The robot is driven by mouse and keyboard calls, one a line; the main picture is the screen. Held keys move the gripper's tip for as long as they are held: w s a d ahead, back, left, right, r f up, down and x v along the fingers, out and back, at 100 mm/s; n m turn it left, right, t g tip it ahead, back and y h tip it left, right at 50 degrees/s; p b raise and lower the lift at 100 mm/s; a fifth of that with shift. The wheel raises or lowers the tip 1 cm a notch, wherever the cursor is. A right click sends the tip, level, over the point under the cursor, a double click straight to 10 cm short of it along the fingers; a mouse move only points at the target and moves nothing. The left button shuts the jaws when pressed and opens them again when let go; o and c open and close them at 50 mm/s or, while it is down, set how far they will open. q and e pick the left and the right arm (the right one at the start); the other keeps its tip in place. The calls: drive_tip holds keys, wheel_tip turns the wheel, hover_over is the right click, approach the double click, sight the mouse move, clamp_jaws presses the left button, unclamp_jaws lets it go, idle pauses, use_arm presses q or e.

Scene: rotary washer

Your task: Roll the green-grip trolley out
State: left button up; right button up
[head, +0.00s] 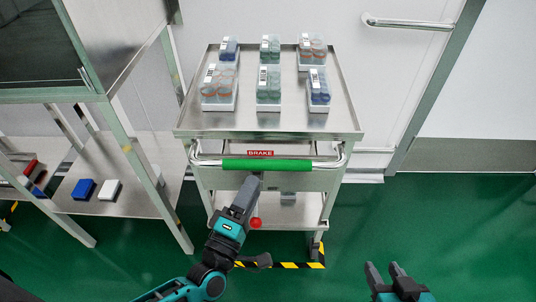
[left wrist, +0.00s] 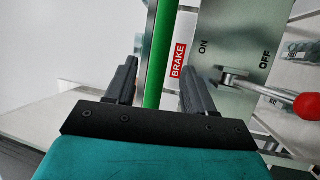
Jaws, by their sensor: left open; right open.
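The steel trolley (head: 350,128) stands against the wall, with its green grip (head: 266,164) on the front handle bar. My left gripper (head: 250,184) is open just below and in front of the grip. In the left wrist view the green grip (left wrist: 160,50) runs lengthwise between the two open fingers, with gaps on both sides; I cannot tell how deep it lies. The red BRAKE label (left wrist: 178,58) and the brake lever's red knob (left wrist: 307,105) sit beside it, near ON and OFF marks. My right gripper (head: 384,272) is open and empty, low over the floor at right.
Several tube racks (head: 268,88) stand on the trolley's top. A steel bench (head: 128,170) is close on the left, with a blue block (head: 84,189) and a white block (head: 109,190). Striped floor tape (head: 290,265) lies under the trolley. Green floor (head: 440,220) is clear at right.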

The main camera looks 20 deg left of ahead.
sight(266, 160)
use_arm(q)
drive_tip(key=x, duration=0.9)
drive_tip(key=shift+w, duration=0.3)
drive_tip(key=shift+c, duration=0.2)
clamp_jaws()
